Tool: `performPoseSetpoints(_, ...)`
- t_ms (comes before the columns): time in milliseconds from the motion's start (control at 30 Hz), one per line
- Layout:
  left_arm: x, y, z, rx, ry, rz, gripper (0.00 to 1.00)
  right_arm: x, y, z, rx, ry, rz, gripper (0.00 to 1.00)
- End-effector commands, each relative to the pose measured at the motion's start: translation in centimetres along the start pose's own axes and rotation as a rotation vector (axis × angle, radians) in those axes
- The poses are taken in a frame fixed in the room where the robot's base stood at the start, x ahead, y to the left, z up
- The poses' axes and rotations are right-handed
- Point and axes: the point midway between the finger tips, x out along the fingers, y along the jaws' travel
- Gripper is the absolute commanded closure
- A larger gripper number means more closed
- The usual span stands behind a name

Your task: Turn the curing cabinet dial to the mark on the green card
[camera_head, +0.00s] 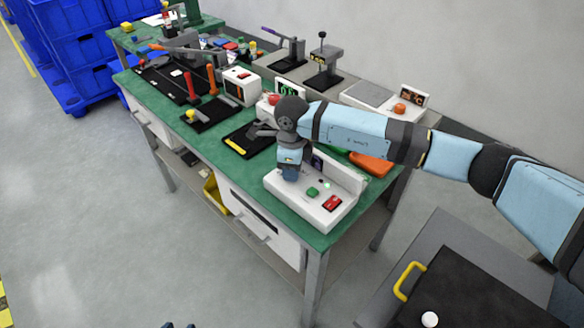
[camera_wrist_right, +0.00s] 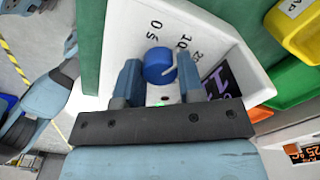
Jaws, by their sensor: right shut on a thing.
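A blue round dial (camera_wrist_right: 158,66) with a white pointer line sits on a sloped white unit (camera_wrist_right: 222,42). Marks including "0 s" and "10" are printed around it. The pointer slants to the right in the right wrist view. My right gripper (camera_wrist_right: 159,80) is shut on the dial, one finger on each side. In the head view the unit (camera_head: 296,204) stands at the near right end of the green bench, and my right gripper (camera_head: 290,172) comes down on it, hiding the dial. I cannot make out a green card. Two dark tips at the bottom edge may be my left gripper (camera_head: 180,325).
The unit carries a green button (camera_head: 312,191) and a red switch (camera_head: 332,203). An orange bin (camera_head: 371,164) lies behind it. A black tray (camera_head: 247,141) is to its left. A grey cabinet with a yellow handle (camera_head: 408,278) stands at bottom right. The floor left is clear.

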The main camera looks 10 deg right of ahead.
Motion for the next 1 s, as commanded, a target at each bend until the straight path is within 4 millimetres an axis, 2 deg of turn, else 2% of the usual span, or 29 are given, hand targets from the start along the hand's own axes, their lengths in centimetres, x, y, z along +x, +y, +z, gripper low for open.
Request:
performPoseSetpoints(600,-0.17,-0.09,-0.06,0.004,-0.003,0.001,0.57,-0.08,-0.04,-0.03,0.552,0.001,0.0,0.88)
performPoseSetpoints(1000,-0.18,-0.05,-0.01,-0.001,-0.007,0.0,0.57,-0.05,-0.04,-0.02,0.739,0.001,0.0,0.88)
